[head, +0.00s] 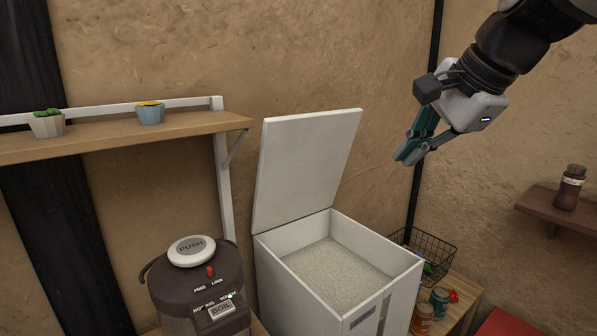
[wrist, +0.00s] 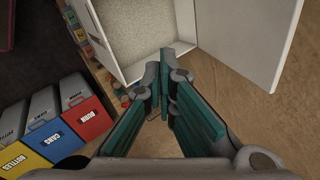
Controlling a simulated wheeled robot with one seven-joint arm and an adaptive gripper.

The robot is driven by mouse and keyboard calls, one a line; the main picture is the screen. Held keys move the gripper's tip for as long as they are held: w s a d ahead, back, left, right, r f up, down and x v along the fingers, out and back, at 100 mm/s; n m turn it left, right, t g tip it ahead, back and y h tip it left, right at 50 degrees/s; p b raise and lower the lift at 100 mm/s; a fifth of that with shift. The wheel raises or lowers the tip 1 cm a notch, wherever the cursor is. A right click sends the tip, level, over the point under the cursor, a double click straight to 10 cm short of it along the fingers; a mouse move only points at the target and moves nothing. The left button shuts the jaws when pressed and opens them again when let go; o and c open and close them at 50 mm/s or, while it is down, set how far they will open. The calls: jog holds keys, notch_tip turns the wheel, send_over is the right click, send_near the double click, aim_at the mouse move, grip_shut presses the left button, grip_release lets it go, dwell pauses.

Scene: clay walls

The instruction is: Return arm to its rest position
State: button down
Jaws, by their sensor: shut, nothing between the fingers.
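My gripper (head: 408,156) hangs in the air at the upper right of the head view, to the right of the raised lid of a white bin. Its teal fingers are shut and empty. The wrist view also shows the fingers (wrist: 165,55) meeting at their tips. My arm comes in from the top right corner of the head view. The white bin (head: 290,238) below is open and holds pale grains (head: 338,272). Its lid (head: 305,165) stands up at the back left.
A water boiler (head: 193,285) stands left of the bin. A shelf (head: 120,135) with two small pots is on the left wall. A wire basket (head: 430,245) and jars sit right of the bin. A wall shelf (head: 560,207) holds a brown bottle. Colored recycling bins (wrist: 50,130) stand below.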

jog(key=s+f+n+h, duration=0.1)
jog(key=s+f+n, duration=0.5)
jog(key=s, duration=0.4)
jog(key=s+d+f+n+g+h, duration=0.1)
jog(key=s+f+n+h, duration=0.1)
jog(key=s+f+n, duration=0.5)
jog(key=s+f, duration=0.2)
jog(key=s, duration=0.1)
jog(key=shift+s+d+n, duration=0.15)
jog(key=shift+s+n, duration=0.05)
jog(key=shift+n, duration=0.1)
